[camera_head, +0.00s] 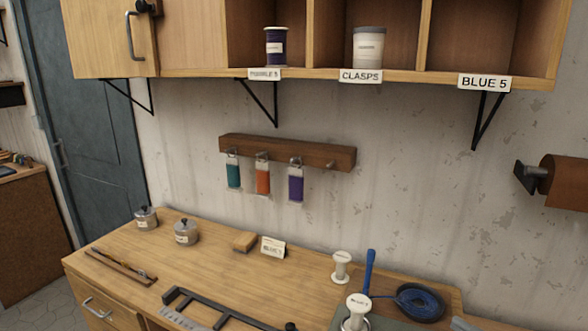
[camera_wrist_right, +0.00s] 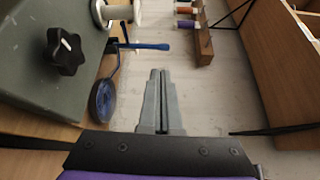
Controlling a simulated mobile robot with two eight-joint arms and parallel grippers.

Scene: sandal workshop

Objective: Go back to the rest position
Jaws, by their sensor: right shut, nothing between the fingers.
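My right gripper (camera_wrist_right: 160,72) shows in the right wrist view with its two grey fingers pressed together and nothing between them. It is in open air in front of the wall. In that view the bench's green mat (camera_wrist_right: 40,60) and the coil of blue cord (camera_wrist_right: 104,100) lie to its left, apart from the fingers. In the head view only a small grey tip, seemingly of this gripper, shows at the bottom right, near the blue cord coil (camera_head: 421,301). My left gripper is in neither view.
The wooden bench (camera_head: 215,262) carries white spools (camera_head: 342,266), a blue-handled tool (camera_head: 369,270), metal pots (camera_head: 186,232) and a black frame (camera_head: 215,306). A wall rack (camera_head: 330,154) holds coloured hanks. Above, a shelf (camera_head: 200,72) holds a purple spool (camera_head: 276,47) and a jar (camera_head: 368,47); its BLUE 5 bay looks empty.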

